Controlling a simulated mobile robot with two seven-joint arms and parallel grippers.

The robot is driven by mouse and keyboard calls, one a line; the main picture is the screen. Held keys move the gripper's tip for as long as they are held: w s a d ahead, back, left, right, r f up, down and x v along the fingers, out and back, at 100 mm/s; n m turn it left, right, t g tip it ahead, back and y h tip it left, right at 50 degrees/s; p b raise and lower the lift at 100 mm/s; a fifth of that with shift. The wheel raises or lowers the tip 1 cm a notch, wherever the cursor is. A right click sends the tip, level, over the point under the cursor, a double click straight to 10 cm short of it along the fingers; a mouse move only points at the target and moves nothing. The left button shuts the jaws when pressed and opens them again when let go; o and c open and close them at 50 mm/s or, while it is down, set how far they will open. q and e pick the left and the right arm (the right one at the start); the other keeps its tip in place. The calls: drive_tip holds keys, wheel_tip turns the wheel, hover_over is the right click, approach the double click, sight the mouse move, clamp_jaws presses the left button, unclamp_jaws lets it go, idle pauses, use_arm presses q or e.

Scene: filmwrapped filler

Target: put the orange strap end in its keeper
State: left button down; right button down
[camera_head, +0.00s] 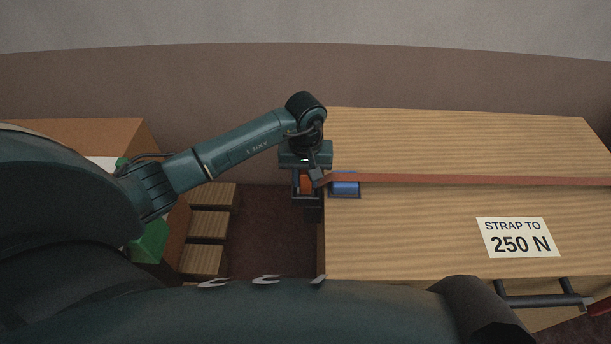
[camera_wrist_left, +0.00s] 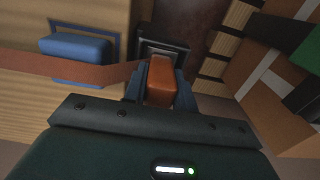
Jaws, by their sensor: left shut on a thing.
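My left gripper (camera_head: 306,184) is shut on the orange strap end (camera_wrist_left: 161,80), just off the left edge of the wood-grained box. In the left wrist view the end stands as an orange block between the fingers (camera_wrist_left: 160,92). The reddish-brown strap (camera_head: 460,180) runs right from the gripper across the box top. A dark frame that looks like the keeper (camera_wrist_left: 165,46) is just beyond the strap end; whether they touch is unclear. It is partly hidden by the gripper in the head view.
A blue block (camera_head: 345,187) in a dark frame lies under the strap near the box's left edge. The box top (camera_head: 420,240) carries a "STRAP TO 250 N" label (camera_head: 517,237). Wooden slats (camera_head: 207,225) and a brown carton (camera_head: 75,137) with a green item (camera_head: 150,243) are left.

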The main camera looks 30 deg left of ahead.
use_arm(q)
drive_tip(key=shift+f+b, duration=0.2)
drive_tip(key=shift+b, duration=0.1)
drive_tip(key=c, duration=1.1)
unclamp_jaws()
drive_tip(key=shift+r, duration=0.1)
drive_tip(key=shift+r+p, duration=0.25)
drive_tip(key=shift+p, duration=0.15)
wheel_tip(320, 180, up, 10)
drive_tip(key=shift+r+b, duration=0.2)
drive_tip(key=shift+b, duration=0.3)
drive_tip(key=shift+r, duration=0.7)
